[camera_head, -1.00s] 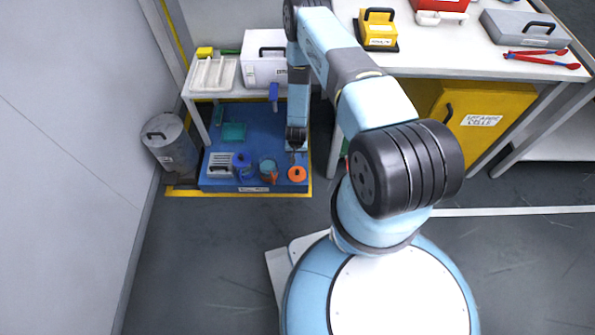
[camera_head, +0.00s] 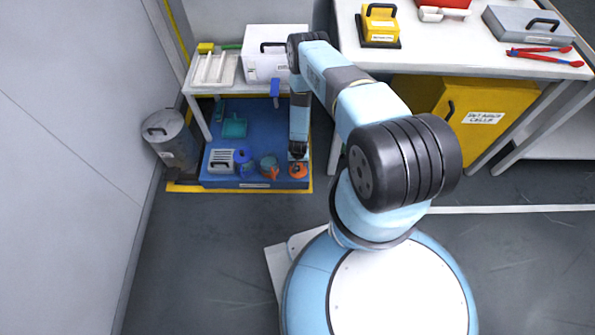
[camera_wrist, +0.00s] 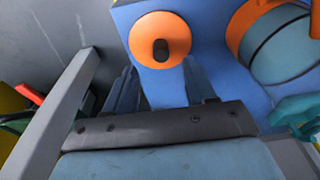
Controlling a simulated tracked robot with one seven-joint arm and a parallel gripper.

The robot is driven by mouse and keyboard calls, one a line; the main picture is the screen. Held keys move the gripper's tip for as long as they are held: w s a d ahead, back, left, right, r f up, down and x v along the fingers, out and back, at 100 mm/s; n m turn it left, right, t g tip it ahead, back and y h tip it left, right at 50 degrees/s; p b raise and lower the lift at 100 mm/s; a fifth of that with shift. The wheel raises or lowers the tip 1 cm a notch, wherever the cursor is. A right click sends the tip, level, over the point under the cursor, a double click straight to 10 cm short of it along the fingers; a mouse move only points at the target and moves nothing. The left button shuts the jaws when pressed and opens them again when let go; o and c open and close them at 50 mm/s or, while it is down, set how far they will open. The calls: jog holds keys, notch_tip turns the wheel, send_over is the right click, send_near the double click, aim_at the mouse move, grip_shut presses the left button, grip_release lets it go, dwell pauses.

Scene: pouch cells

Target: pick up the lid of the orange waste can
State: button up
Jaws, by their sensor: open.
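The lid is an orange disc with a dark knob and lies flat on the blue platform; it shows in the head view (camera_head: 298,172) and the wrist view (camera_wrist: 147,28). My gripper (camera_head: 298,155) is just above and behind the lid in the head view. In the wrist view my gripper (camera_wrist: 161,82) is open, its two fingers spread and empty, with the lid beyond the tips.
The blue platform (camera_head: 222,184) also holds a blue item (camera_head: 244,162), a grey slotted box (camera_head: 221,160) and a teal dustpan (camera_head: 235,127). A white table leg (camera_wrist: 62,105) stands close to my gripper in the wrist view. A metal bin (camera_head: 168,140) stands at left.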

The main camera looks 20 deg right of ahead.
aim_at(298, 166)
jog(key=shift+w+f, duration=0.2)
jog(key=shift+f, duration=1.1)
jog(key=shift+w+f, duration=0.2)
jog(key=shift+f, duration=1.05)
grip_shut()
